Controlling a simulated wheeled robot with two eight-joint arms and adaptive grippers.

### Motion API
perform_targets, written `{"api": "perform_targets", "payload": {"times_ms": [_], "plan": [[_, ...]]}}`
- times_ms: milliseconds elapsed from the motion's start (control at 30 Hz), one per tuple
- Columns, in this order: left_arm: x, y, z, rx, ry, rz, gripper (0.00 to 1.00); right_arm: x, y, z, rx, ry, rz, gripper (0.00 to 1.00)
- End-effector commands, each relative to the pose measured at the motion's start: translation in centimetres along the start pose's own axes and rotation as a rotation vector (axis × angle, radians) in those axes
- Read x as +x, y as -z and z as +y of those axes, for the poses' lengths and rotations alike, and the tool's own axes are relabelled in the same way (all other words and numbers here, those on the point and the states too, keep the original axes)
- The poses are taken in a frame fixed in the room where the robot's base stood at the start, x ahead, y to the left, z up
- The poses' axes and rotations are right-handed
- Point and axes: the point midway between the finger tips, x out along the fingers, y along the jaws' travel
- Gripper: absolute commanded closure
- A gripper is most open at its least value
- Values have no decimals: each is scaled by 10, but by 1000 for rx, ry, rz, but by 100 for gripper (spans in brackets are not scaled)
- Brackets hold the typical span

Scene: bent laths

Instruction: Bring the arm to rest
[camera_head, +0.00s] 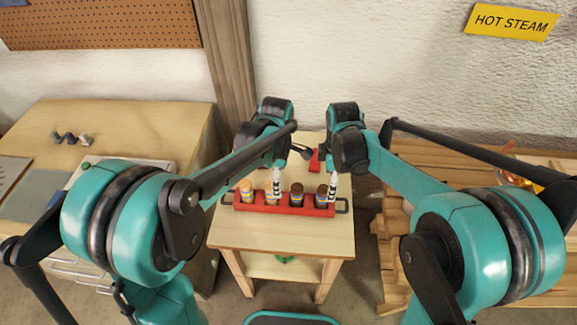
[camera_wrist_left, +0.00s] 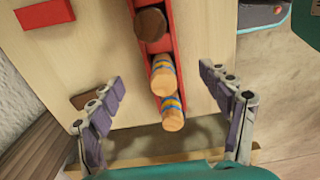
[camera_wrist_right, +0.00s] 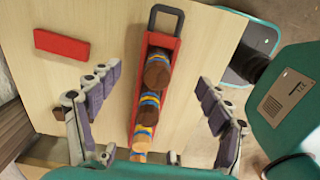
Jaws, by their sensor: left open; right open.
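A long red tray (camera_head: 285,210) with a dark handle at each end stands on the small wooden table (camera_head: 230,232). It holds a row of several round wooden pieces (camera_head: 297,194), some light-topped and some dark-topped, with blue and yellow bands. My left gripper (camera_head: 277,184) hangs over the tray's middle-left part. In the left wrist view its fingers (camera_wrist_left: 162,82) are spread on both sides of the tray, empty. My right gripper (camera_head: 333,186) is over the tray's right end. In the right wrist view its fingers (camera_wrist_right: 157,82) are spread wide, touching nothing visible.
A red block (camera_wrist_right: 62,43) lies on the table behind the tray. A small brown block (camera_wrist_left: 88,98) shows in the left wrist view. A workbench (camera_head: 140,118) with small grey pieces (camera_head: 72,138) stands left. Wooden laths (camera_head: 393,240) and another bench are right. A wall rises behind.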

Motion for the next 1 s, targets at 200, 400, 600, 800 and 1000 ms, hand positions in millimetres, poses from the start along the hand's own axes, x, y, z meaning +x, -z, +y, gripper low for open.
{"api": "perform_targets", "payload": {"times_ms": [200, 400, 600, 800, 1000], "plan": [[0, 0, 0, 3, -1, 0, 21, 0, 0, 0, 3, -1, 0, 21], [-22, 15, -17, 161, -65, -7, 21, -22, -15, -17, 165, -63, 17, 21], [-59, 48, -59, 563, -229, 35, 21, -59, -48, -59, 573, -211, 94, 21], [-75, 77, -105, 986, -381, 174, 21, -76, -77, -105, 996, -351, 229, 21], [-74, 96, -141, 1330, -466, 361, 21, -75, -96, -141, 1339, -447, 385, 21]]}}
